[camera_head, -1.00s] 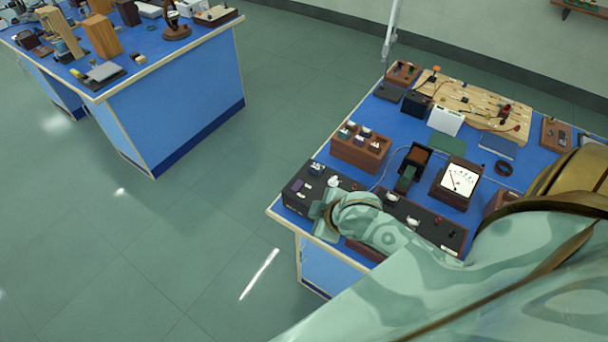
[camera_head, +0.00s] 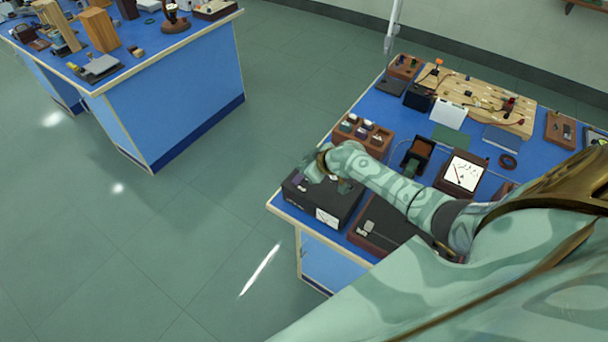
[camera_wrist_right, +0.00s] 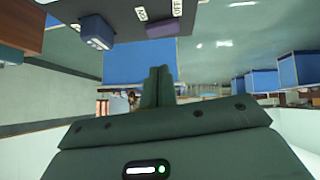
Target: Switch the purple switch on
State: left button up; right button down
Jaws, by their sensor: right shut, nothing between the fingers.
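The purple switch (camera_wrist_right: 165,28) sits on a black box (camera_head: 322,203) at the bench's near left corner. In the right wrist view it is at the top, beside the ON and OFF labels; which way it is set I cannot tell. It also shows small in the head view (camera_head: 299,181), by the gripper. My right gripper (camera_wrist_right: 158,72) is shut and empty, its fingertips just short of the purple switch in the wrist view, with a visible gap. In the head view my right gripper (camera_head: 311,166) is over the far left part of the box. My left gripper is not in view.
A blue switch (camera_wrist_right: 97,30) is beside the purple one. A wooden box with several compartments (camera_head: 364,133) stands close behind my right gripper. A meter (camera_head: 462,172) and a wooden board (camera_head: 480,98) are farther off. The floor left of the bench is clear.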

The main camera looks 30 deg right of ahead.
aim_at(297, 174)
jog(key=shift+w+d+f+b, duration=0.1)
jog(key=shift+f+b, duration=0.15)
jog(key=shift+f, duration=0.5)
jog(key=shift+w+f+b, duration=0.15)
jog(key=shift+f+b, duration=0.15)
jog(key=shift+f, duration=0.45)
jog(key=shift+w+d+f+b, duration=0.1)
jog(key=shift+f+b, duration=0.15)
jog(key=shift+f, duration=0.5)
